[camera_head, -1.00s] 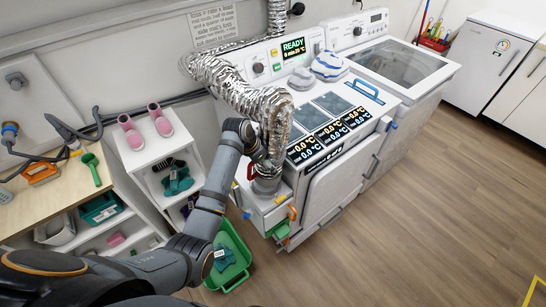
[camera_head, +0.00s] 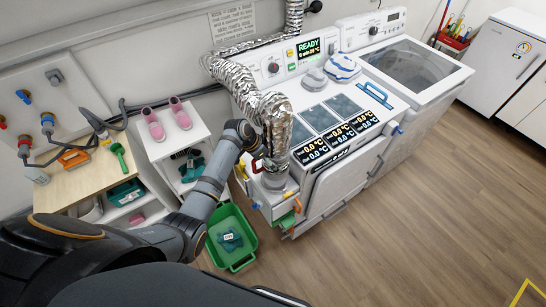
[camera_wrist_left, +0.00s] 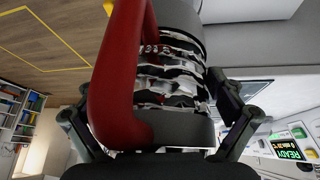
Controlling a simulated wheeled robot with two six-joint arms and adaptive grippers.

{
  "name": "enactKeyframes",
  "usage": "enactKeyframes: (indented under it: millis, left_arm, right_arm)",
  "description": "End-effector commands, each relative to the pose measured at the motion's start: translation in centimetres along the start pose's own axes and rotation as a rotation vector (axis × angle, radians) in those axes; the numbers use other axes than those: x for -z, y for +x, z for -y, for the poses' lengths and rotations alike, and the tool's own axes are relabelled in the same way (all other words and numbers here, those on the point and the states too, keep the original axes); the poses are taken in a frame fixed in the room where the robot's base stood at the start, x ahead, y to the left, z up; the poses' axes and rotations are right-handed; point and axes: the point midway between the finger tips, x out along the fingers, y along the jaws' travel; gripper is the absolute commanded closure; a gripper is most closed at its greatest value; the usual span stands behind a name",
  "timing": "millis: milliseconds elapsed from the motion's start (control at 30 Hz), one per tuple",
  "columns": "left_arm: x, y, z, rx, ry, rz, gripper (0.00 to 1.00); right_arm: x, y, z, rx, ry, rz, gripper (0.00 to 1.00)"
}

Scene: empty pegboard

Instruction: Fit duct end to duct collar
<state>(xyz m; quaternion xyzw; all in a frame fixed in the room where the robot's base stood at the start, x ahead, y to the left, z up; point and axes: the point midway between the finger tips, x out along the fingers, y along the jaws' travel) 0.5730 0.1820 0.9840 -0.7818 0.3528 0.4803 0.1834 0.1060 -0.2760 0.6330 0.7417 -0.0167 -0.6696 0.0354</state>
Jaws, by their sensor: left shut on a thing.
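The silver foil duct (camera_head: 240,80) bends over the white machine and drops at its front left corner. In the wrist view its crinkled silver ribs (camera_wrist_left: 165,90) show between two dark bands, with a red handle (camera_wrist_left: 118,85) in front. My left gripper (camera_head: 262,157) is shut at the duct's lower end, beside the red handle (camera_head: 257,165). A grey round part (camera_head: 275,181) sits directly under the foil on the machine's corner; it may be the collar or the duct's cuff. The joint is partly hidden, so I cannot tell whether they are fitted. My right gripper is out of view.
The white machine (camera_head: 335,190) has lit displays and stands against a washer (camera_head: 425,85). A white shelf (camera_head: 163,148) with pink shoes stands left of my arm. A green bin (camera_head: 236,262) sits on the floor. Open floor lies to the right.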

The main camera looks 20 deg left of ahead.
Motion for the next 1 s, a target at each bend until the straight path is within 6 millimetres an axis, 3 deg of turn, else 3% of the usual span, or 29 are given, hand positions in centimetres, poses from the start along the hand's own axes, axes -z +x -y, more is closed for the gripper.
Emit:
enactKeyframes:
  millis: [100,400,1000]
  left_arm:
    - [-0.9,1.8,0.1,0.0,0.0,0.0,0.53]
    - [-2.1,4.0,0.3,0.001,0.001,0.001,0.53]
    - [-2.2,4.3,0.3,0.001,0.001,0.001,0.53]
  right_arm:
    - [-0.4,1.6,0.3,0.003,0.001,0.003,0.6]
    - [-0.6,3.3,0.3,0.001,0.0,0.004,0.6]
    - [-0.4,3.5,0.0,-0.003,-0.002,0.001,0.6]
